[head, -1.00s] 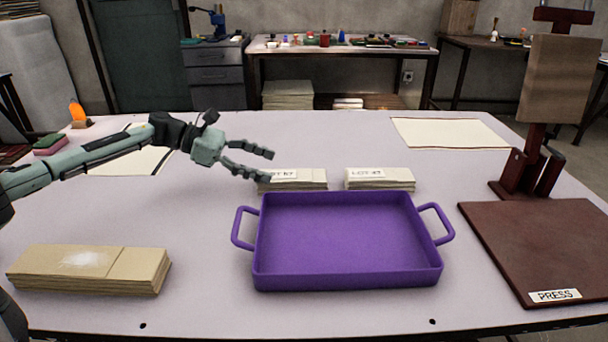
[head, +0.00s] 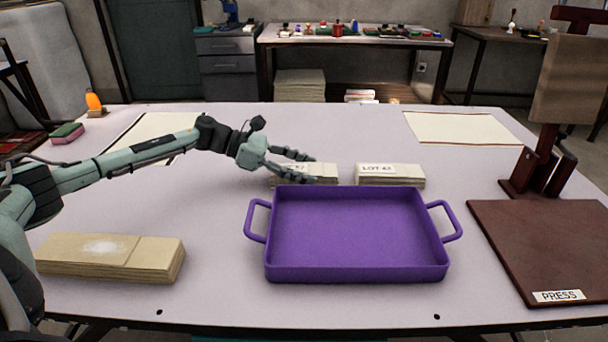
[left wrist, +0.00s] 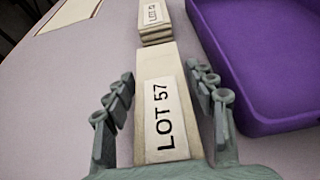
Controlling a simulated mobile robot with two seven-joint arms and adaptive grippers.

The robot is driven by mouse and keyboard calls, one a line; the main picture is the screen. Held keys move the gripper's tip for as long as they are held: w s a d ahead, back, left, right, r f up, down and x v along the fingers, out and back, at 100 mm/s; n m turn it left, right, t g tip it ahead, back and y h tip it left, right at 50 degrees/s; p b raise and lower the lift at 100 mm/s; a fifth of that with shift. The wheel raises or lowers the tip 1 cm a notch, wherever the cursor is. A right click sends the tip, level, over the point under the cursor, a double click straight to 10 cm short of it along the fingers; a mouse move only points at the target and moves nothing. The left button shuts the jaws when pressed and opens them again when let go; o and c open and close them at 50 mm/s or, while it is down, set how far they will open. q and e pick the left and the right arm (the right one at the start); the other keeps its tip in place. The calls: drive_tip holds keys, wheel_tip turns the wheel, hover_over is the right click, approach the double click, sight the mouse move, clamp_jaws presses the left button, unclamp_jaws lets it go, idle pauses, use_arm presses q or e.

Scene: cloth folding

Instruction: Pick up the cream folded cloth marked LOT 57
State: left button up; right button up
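The cream folded cloth marked LOT 57 (left wrist: 160,118) lies lengthwise between the fingers of my left gripper (left wrist: 160,75) in the left wrist view. The fingers are spread, one on each side, with a visible gap to the cloth. In the head view my left gripper (head: 306,167) is at this cloth (head: 328,173), behind the purple tray, and hides most of its label. A second cream folded cloth (head: 392,177) with a LOT label, its number hard to read, lies to the right; it shows beyond the fingertips in the left wrist view (left wrist: 154,28). My right gripper is out of view.
The purple tray (head: 358,274) with two handles stands close in front of both cloths. A tan folded stack (head: 110,257) lies at the front left. A dark red press (head: 545,235) stands at the right.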

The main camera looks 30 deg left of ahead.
use_arm(q)
drive_tip(key=c, duration=0.7)
drive_tip(key=shift+r, duration=0.15)
